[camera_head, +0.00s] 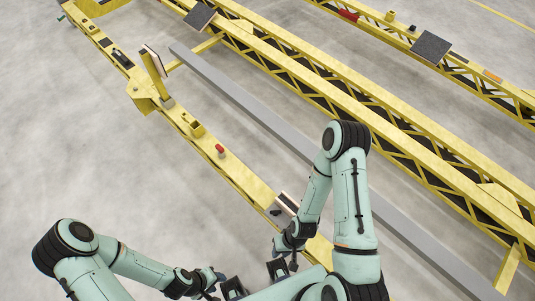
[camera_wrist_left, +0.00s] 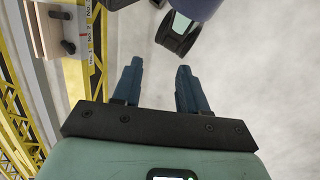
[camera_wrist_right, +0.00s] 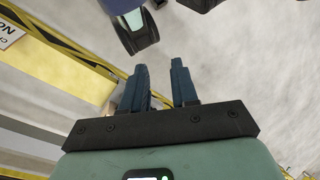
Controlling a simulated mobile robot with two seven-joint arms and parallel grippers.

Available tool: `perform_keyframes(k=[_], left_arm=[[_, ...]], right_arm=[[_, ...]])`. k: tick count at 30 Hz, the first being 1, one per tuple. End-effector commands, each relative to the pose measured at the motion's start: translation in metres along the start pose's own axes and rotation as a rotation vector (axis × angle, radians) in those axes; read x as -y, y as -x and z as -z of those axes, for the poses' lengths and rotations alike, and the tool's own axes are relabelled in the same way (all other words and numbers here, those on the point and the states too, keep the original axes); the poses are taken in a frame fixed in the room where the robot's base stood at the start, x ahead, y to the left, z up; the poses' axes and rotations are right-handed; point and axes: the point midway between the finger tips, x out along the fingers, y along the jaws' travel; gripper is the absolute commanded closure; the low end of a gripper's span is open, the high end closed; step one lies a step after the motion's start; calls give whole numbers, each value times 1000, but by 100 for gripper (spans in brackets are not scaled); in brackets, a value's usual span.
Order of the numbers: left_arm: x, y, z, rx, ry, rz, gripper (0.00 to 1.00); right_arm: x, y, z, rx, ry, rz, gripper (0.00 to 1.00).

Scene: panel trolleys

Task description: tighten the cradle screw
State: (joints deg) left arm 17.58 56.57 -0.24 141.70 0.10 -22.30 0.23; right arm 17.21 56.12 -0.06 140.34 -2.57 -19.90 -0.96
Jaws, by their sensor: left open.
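A pale cradle block (camera_head: 288,202) with a dark screw knob (camera_head: 275,212) sits on the yellow rail (camera_head: 250,182), left of my right forearm. In the left wrist view, the cradle (camera_wrist_left: 46,30) is at the upper left, with its dark knob (camera_wrist_left: 68,47) facing the grey floor, beside a numbered label strip. My left gripper (camera_wrist_left: 158,66) is open and empty, apart from the knob. It shows low in the head view (camera_head: 216,279). My right gripper (camera_wrist_right: 159,66) has a narrower gap with nothing between its fingers. It shows beside the rail (camera_head: 286,256), below the cradle.
Another upright cradle (camera_head: 153,63) stands farther up the rail, with a red-topped item (camera_head: 220,149) between. A long grey beam (camera_head: 235,92) and yellow truss frames (camera_head: 330,82) lie to the right. The floor (camera_head: 70,150) left of the rail is clear.

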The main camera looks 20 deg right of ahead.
Motion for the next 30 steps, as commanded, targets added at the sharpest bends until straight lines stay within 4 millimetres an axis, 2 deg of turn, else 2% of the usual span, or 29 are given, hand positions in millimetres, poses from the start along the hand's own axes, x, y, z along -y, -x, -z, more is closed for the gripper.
perform_keyframes(k=[1,3,5,7,12,16,19,23,26,30], left_arm=[[7,-16,-1,-2,3,2,57],[14,-35,2,-15,4,2,57],[20,-53,7,-32,6,1,57],[26,-72,15,-54,7,0,57],[37,-111,36,-104,8,-3,57],[41,-128,48,-130,9,-5,57],[42,-132,52,-141,9,-6,57],[43,-134,56,-151,9,-6,57],[44,-136,62,-167,10,-5,57],[48,-144,77,-203,14,-3,57]], right_arm=[[-1,-15,9,0,73,15,71],[2,-31,28,4,241,40,71],[4,-44,50,8,430,47,71],[3,-55,80,14,670,25,71],[-13,-59,157,41,1170,-145,71],[-25,-49,203,69,1392,-295,71],[-29,-41,221,84,1469,-363,71],[-32,-44,227,92,1494,-386,71],[-37,-57,229,93,1492,-384,71],[-46,-85,233,95,1490,-381,71]])
